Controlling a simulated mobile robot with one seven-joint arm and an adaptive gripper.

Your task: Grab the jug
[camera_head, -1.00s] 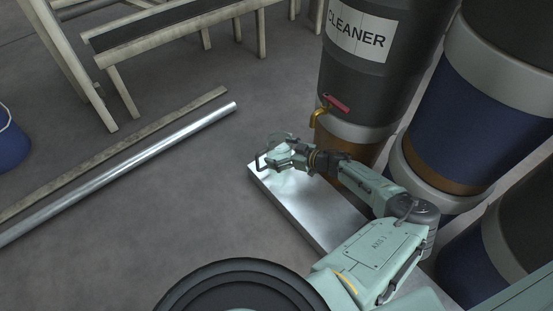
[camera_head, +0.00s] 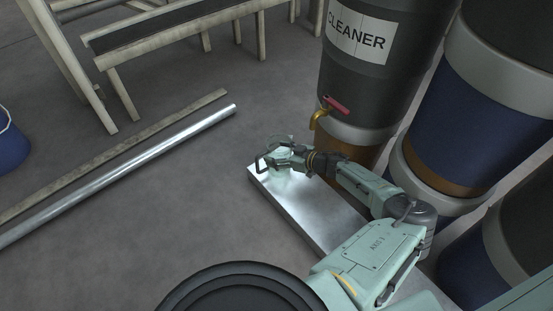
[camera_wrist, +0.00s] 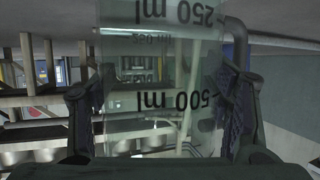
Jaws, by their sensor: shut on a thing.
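The jug is a clear glass measuring vessel with black markings, "250 ml" and "500 ml". It fills the middle of the wrist view (camera_wrist: 140,85), with the markings upside down. My gripper (camera_wrist: 165,110) has a dark finger on each side of the jug and is shut on it. In the head view my gripper (camera_head: 285,162) is over the far end of a shiny metal slab. The jug (camera_head: 282,146) is small and faint there, partly hidden by the fingers. I cannot tell whether its base touches the slab.
The metal slab (camera_head: 305,215) runs toward the lower right. Blue barrels (camera_head: 490,110) stand to the right. A metal pipe (camera_head: 130,170) lies on the open floor to the left.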

